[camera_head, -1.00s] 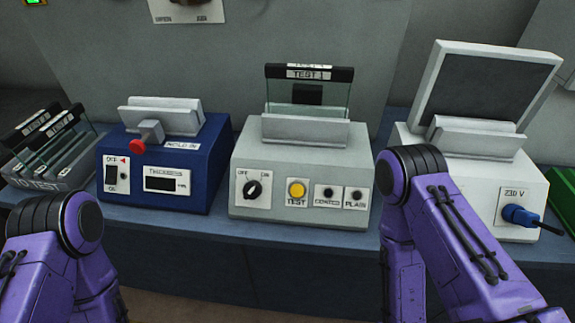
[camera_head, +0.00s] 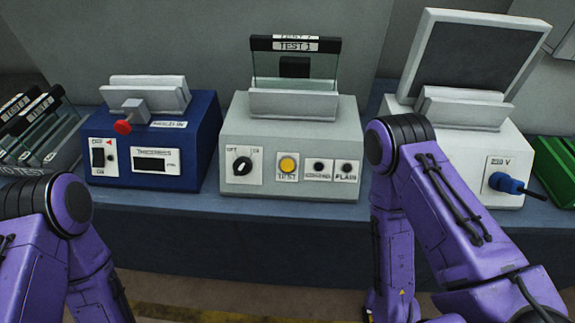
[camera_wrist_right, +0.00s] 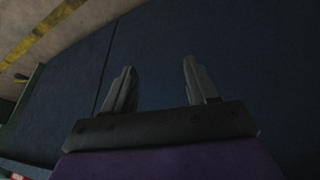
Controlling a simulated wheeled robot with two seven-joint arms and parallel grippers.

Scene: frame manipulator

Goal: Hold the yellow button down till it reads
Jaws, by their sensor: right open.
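The yellow button (camera_head: 288,166) sits above a TEST label on the front of a grey tester box (camera_head: 235,115) in the middle of the bench. A glass plate marked TEST 1 (camera_head: 296,46) stands upright in the slot on top of that box. Two dark indicators marked COATED and PLAIN (camera_head: 346,168) are right of the button. My right gripper (camera_wrist_right: 160,85) shows in the right wrist view with its two fingers apart and nothing between them, facing the dark blue bench front. In the head view only my purple arms show. My left gripper is outside both views.
A white light box (camera_head: 480,150) with a blue plug (camera_head: 508,184) stands right. A rack of glass plates (camera_head: 62,150) is far left, a green tray (camera_head: 555,165) far right.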

